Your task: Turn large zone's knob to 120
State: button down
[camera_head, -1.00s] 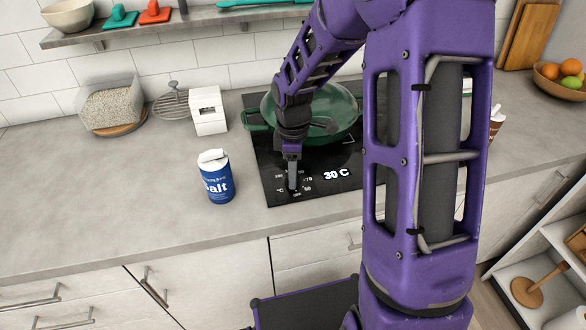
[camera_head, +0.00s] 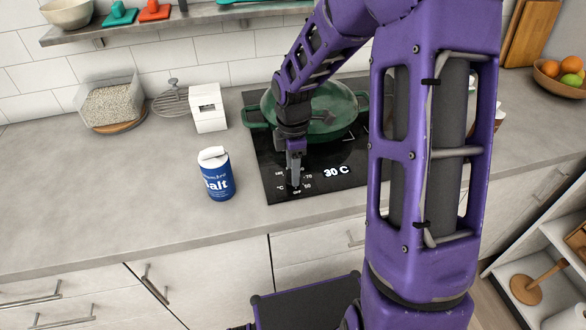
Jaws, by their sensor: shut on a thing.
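The black cooktop (camera_head: 340,178) lies in the counter, with a green pot (camera_head: 345,122) on its back part. A lit display on it reads 30 C (camera_head: 336,171). A ring of small white numbers, 50 and 70 among them, is printed at the cooktop's front left. My gripper (camera_head: 296,184) points down at the middle of that ring and is shut on the knob there. The fingers and wrist hide the knob almost wholly, so its angle cannot be told.
A blue and white salt can (camera_head: 217,177) stands on the counter left of the cooktop. A white box (camera_head: 208,108), a wire rack (camera_head: 171,103) and a grain container (camera_head: 110,104) stand farther back left. My own arm hides the cooktop's right part. The front left counter is clear.

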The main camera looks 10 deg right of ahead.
jog(key=shift+c, duration=1.9)
grip_release()
jog(key=shift+r, duration=0.15)
notch_tip(320, 180, up, 17)
